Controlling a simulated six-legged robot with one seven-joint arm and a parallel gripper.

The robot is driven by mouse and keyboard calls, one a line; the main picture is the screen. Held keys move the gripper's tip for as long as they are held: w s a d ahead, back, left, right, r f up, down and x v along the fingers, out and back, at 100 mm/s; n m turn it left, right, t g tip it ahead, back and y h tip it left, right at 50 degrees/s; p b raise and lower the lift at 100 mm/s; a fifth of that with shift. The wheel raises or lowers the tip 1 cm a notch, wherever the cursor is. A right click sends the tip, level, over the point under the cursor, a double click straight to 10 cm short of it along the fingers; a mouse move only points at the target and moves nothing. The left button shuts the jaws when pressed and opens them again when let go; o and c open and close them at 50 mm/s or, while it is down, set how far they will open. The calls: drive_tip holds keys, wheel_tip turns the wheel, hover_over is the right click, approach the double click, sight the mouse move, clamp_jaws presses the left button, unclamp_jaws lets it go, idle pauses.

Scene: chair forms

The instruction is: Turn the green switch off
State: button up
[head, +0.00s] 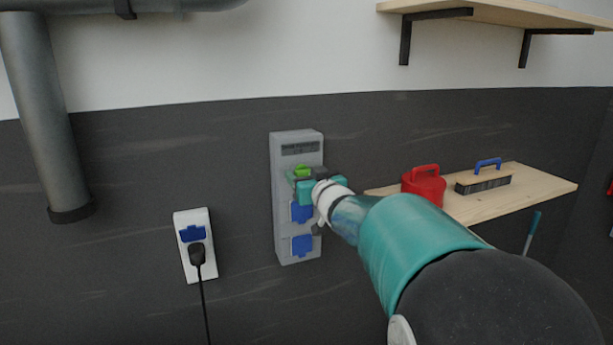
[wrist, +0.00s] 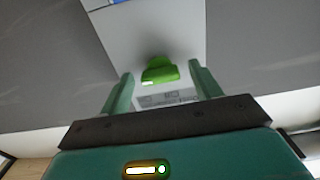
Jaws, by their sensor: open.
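The green switch (head: 302,171) sits on the upper part of a grey wall box (head: 283,220), below a dark label strip. In the wrist view the green switch (wrist: 160,70) stands out from the grey face, between and beyond my two teal fingers. My gripper (wrist: 162,88) is open, with one finger to each side of the switch and a gap on both sides. In the head view my gripper (head: 310,186) is right at the box and hides part of its front near the switch. I cannot tell how close the fingertips are to the box face.
Blue socket covers (head: 302,246) sit lower on the box. A white outlet (head: 185,262) with a black plug (head: 197,254) is to the left. A wooden shelf (head: 540,189) at right holds a red container (head: 424,187) and a brush (head: 484,182). A grey pipe (head: 40,110) runs down at left.

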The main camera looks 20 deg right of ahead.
drive_tip(key=c, duration=1)
drive_tip(key=shift+n, duration=0.3)
drive_tip(key=n, duration=0.8)
drive_tip(key=shift+n, duration=0.4)
drive_tip(key=n, duration=0.4)
drive_tip(key=shift+n, duration=2.2)
